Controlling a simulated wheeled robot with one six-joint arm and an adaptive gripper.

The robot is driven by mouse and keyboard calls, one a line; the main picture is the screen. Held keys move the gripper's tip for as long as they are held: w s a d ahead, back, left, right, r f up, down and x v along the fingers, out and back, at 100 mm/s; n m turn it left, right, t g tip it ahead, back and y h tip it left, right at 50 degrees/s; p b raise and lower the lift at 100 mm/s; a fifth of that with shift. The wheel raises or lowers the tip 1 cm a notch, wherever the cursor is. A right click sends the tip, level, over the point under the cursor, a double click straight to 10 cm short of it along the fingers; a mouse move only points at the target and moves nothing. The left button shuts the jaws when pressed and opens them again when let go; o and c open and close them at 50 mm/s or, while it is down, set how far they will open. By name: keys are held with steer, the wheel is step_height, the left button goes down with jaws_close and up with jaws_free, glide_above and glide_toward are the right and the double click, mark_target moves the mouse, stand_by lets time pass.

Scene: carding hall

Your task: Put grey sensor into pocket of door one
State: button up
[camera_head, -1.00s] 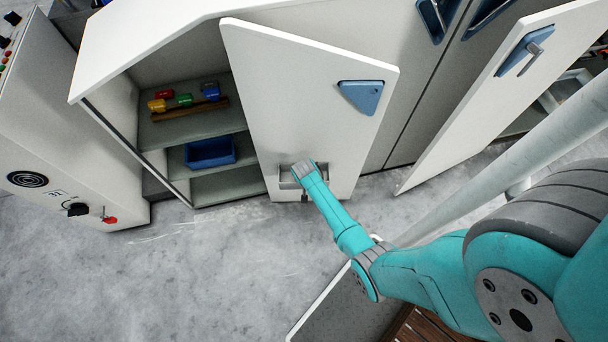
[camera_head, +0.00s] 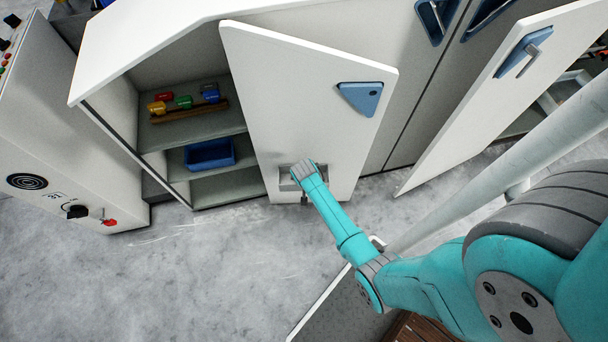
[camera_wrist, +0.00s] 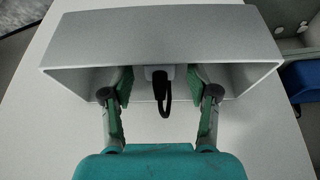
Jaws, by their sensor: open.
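The open white door (camera_head: 300,85) in the middle of the head view carries a grey pocket (camera_head: 284,184) low on its face. In the wrist view the pocket (camera_wrist: 160,35) is a wide, open-fronted box on the white door panel (camera_wrist: 65,130). The grey sensor (camera_wrist: 153,72), a small pale block with a black cable loop, is inside the pocket's opening. My gripper (camera_wrist: 160,82) is open, its green-padded fingers reaching into the pocket on either side of the sensor, with gaps visible. In the head view my arm covers the fingers and sensor.
Left of the door, cabinet shelves hold coloured items (camera_head: 185,100) and a blue bin (camera_head: 209,154). Another open door (camera_head: 490,100) stands at right. A control cabinet (camera_head: 60,150) is at far left. The concrete floor (camera_head: 210,270) in front is clear.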

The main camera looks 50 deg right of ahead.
steer(key=v, duration=0.9)
steer(key=shift+r, duration=0.2)
steer(key=s+a+r+n+t+y, duration=0.1)
steer(key=s+a+r+n+t, duration=0.15)
steer(key=s+a, duration=0.45)
steer(key=s+a+r+n+t, duration=0.25)
steer(key=s+a+r, duration=0.2)
steer(key=s, duration=0.45)
steer(key=s+a+r+n+t, duration=0.1)
steer(key=s+r, duration=0.3)
steer(key=r, duration=0.4)
steer(key=s+a+r+n+t+y, duration=0.1)
steer(key=s+a+r+t, duration=0.2)
steer(key=r, duration=0.6)
steer(key=s+a+r+n+t+y, duration=0.1)
steer(key=s+a+r+n+t, duration=0.1)
steer(key=s+r, duration=0.4)
step_height(320, 180, up, 3)
steer(key=shift+a+f+t, duration=0.1)
steer(key=shift+a+t, duration=0.25)
steer(key=shift+t, duration=0.05)
